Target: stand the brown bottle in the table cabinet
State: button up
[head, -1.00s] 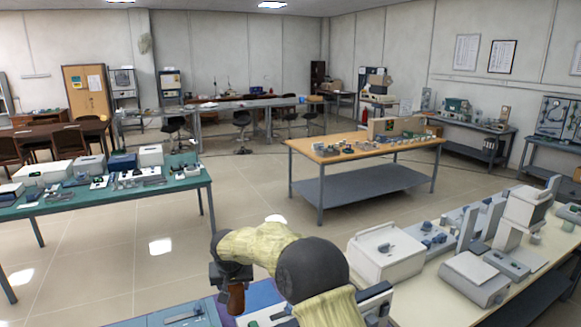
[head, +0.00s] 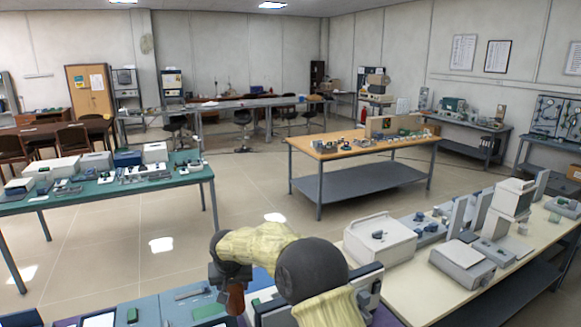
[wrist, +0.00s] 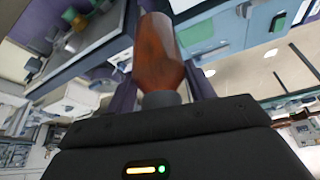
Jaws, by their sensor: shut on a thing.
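The brown bottle (head: 235,299) hangs at the end of my arm in the head view, at the lower middle. In the wrist view the bottle (wrist: 159,52) stands out from the dark gripper body, its dark grey end against the gripper. My gripper (head: 228,276) is shut on it; the fingertips are hard to make out. The bottle is held in the air above or in front of a bench with blue and green tops. I cannot identify the table cabinet for certain in either view.
A cream bench (head: 408,290) with white instruments stands at the right. A green-topped table (head: 95,192) with boxes is at the left. A wood-topped table (head: 330,152) with a lower shelf stands mid-room. Tiled floor (head: 130,250) lies open between them.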

jog(key=shift+s+d+f, duration=0.15)
jog(key=shift+s+d, duration=0.25)
jog(key=shift+d, duration=0.15)
jog(key=shift+d+f, duration=0.5)
jog(key=shift+d, duration=0.15)
jog(key=s+d+f, duration=0.3)
jog(key=d+f, duration=0.2)
jog(key=d, duration=0.4)
jog(key=s+d+f+m, duration=0.1)
jog(key=s+d+f, duration=0.3)
jog(key=d, duration=0.6)
jog(key=s+d+f+m, duration=0.1)
jog(key=s+d+f, duration=0.2)
jog(key=d+f, duration=0.5)
jog(key=shift+s+d+h, duration=0.3)
jog(key=shift+d+h, duration=0.1)
jog(key=shift+d, duration=0.7)
jog(key=shift+a, duration=0.1)
notch_tip(320, 180, down, 16)
jog(key=b, duration=1.6)
jog(key=s+f, duration=0.4)
jog(key=f, duration=0.1)
jog(key=shift+s+f, duration=0.2)
jog(key=shift+f, duration=0.05)
